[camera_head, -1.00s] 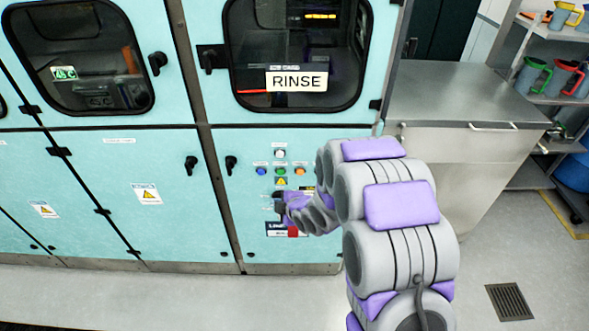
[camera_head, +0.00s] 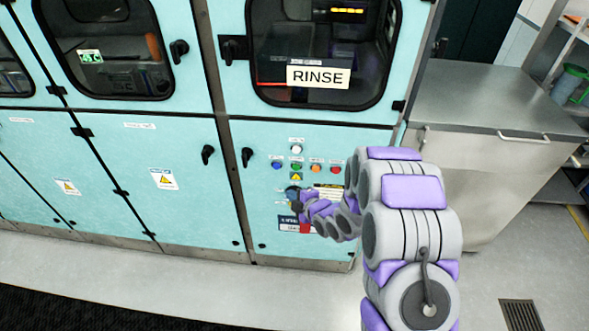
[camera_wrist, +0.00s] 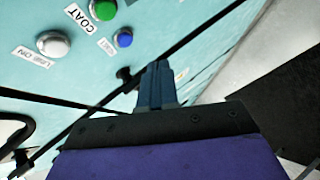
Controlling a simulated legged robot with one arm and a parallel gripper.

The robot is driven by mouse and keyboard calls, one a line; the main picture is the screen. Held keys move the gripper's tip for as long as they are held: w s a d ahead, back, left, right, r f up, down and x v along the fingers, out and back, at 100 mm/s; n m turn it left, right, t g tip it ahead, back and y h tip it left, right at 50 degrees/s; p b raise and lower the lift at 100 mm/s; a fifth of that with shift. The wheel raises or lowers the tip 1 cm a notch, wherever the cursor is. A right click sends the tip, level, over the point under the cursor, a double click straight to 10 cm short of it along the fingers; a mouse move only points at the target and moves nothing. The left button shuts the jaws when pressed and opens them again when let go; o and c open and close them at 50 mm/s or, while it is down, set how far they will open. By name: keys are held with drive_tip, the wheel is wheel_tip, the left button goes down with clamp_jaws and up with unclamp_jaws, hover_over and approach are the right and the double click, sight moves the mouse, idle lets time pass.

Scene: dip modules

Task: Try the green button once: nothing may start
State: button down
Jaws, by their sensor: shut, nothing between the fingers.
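The green button (camera_head: 296,163) sits in the middle of a button cluster on the turquoise cabinet, below a white button (camera_head: 296,149). Blue (camera_head: 276,165), orange (camera_head: 315,168) and red (camera_head: 335,169) buttons flank it. My gripper (camera_head: 293,194) is below the cluster, close to the panel, apart from the green button. In the wrist view my gripper's blue fingers (camera_wrist: 157,68) are together and empty. There the green button (camera_wrist: 103,8) is cut by the top edge, with the blue button (camera_wrist: 124,38) and white button (camera_wrist: 53,44) near it. The label beside the green button reads COAT.
The RINSE window (camera_head: 320,50) above is dark inside, with a lit orange display. A steel counter (camera_head: 470,110) stands right of the cabinet. A floor drain (camera_head: 520,314) lies at lower right.

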sight(296, 167)
drive_tip(key=w+d+p, duration=0.1)
drive_tip(key=w+p, duration=0.2)
drive_tip(key=w, duration=0.5)
drive_tip(key=shift+w+a, duration=0.1)
drive_tip(key=shift+a, duration=0.3)
drive_tip(key=shift+d, duration=0.3)
idle(0.3)
drive_tip(key=shift+a, duration=0.2)
drive_tip(key=shift+w+d+r, duration=0.1)
drive_tip(key=shift+w, duration=0.05)
idle(0.8)
drive_tip(key=shift+w+p, duration=0.25)
drive_tip(key=shift+p, duration=0.05)
